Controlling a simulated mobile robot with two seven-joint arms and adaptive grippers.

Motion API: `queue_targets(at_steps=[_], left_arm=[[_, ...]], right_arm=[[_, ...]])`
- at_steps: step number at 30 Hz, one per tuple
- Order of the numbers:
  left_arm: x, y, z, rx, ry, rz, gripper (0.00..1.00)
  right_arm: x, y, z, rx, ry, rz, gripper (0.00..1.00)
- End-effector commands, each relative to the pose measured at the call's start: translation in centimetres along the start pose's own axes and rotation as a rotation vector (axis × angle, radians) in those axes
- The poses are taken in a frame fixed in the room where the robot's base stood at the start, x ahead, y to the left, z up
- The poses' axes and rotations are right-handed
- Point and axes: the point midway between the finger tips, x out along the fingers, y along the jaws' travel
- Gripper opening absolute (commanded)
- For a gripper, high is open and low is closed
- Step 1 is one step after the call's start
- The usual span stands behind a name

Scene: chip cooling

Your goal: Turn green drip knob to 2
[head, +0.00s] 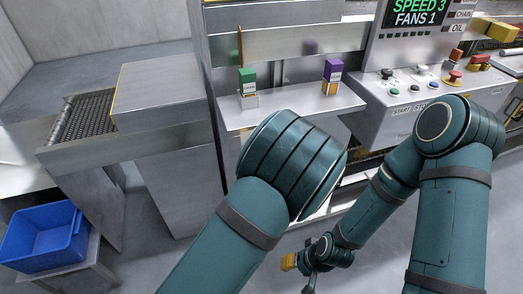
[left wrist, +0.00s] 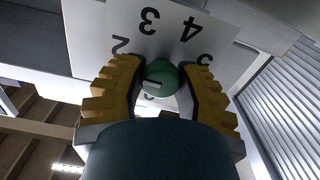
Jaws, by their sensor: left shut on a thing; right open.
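The green knob (left wrist: 162,80) shows in the middle of the left wrist view, on a white plate (left wrist: 157,36) with the numbers 2, 3, 4 and 5 in view. A pale mark shows on the knob's face; which number it lines up with is hard to tell. My left gripper (left wrist: 160,68) is shut on the knob, with one yellow-and-black finger on each side of it. In the head view my left forearm hides this gripper and the knob. My right gripper (head: 290,262) hangs low in the head view, open, apart from the machine.
A green block (head: 247,80) and a purple block (head: 332,72) stand on a steel ledge. The control panel (head: 405,103) has buttons under a display (head: 417,14) reading SPEED 3, FANS 1. A blue crate (head: 45,243) sits at lower left. Bare floor lies in front.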

Motion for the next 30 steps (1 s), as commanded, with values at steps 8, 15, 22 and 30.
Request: queue_targets(at_steps=[8, 15, 22, 30], left_arm=[[0.0, 0.0, 0.0, -0.023, -0.001, 0.0, 0.0], [0.0, 0.0, 0.0, -0.022, 0.0, 0.0, 0.65], [-0.2, 0.0, 0.0, -0.022, -0.001, 0.0, 0.65], [-3.8, 0.1, 0.0, -0.021, -0.003, 0.003, 0.65]], right_arm=[[0.2, 0.1, -0.1, 0.0, 0.002, 0.0, 0.47], [0.2, 0.1, 0.0, 0.0, 0.002, 0.0, 0.47], [0.2, 0.1, 0.0, 0.0, 0.002, 0.0, 0.47], [0.2, 0.1, 0.0, 0.0, 0.002, 0.0, 0.47]])
